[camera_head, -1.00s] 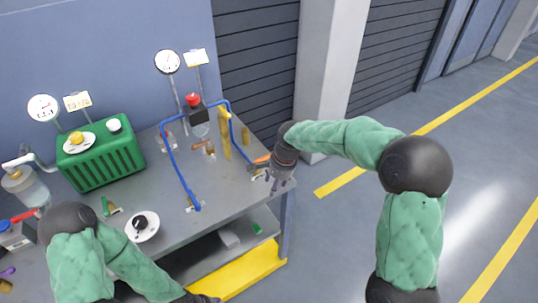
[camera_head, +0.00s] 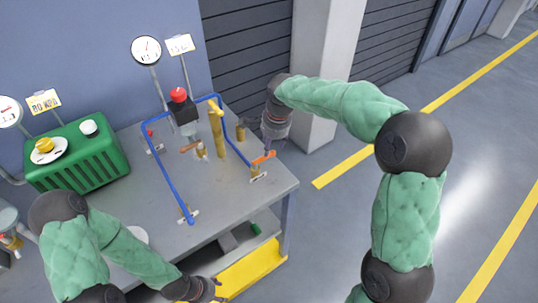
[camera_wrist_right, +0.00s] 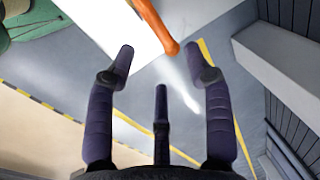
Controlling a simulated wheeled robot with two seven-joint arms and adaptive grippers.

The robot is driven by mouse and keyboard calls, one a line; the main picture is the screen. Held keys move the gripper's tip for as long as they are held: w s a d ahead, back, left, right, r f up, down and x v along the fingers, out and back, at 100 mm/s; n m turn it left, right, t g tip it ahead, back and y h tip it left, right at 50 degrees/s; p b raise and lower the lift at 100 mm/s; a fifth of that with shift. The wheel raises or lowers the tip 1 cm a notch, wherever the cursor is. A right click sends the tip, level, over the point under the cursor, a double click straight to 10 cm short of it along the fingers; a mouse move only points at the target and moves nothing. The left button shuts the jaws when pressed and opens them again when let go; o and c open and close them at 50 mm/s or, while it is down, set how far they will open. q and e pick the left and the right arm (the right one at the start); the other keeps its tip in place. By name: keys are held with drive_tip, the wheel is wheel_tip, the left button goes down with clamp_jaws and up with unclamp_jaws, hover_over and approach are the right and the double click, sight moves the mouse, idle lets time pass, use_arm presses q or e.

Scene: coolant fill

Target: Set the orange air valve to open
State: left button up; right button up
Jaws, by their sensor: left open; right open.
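An orange valve handle (camera_head: 264,157) sits on a small fitting at the right end of the blue pipe, near the bench's right edge. A second orange handle (camera_head: 190,147) is on a fitting nearer the bench's middle. My right gripper (camera_head: 262,131) is open and empty, just behind and above the right-hand handle, apart from it as far as I can tell. In the right wrist view, an orange handle (camera_wrist_right: 154,22) lies beyond the spread fingers of this gripper (camera_wrist_right: 165,62). My left gripper (camera_head: 212,290) is low at the bench's front, its fingers partly hidden.
The blue pipe (camera_head: 168,160) arches over the metal bench (camera_head: 225,195). A green tank (camera_head: 85,165) is at left. Open floor lies to the right.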

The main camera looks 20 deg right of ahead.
sight(269, 157)
drive_tip(key=f+b, duration=0.1)
drive_tip(key=f, duration=0.2)
drive_tip(key=w+f, duration=0.1)
drive_tip(key=f, duration=0.2)
drive_tip(key=shift+w+a+b, duration=0.1)
drive_tip(key=shift+a+b, duration=0.1)
drive_tip(key=shift+b, duration=0.15)
clamp_jaws()
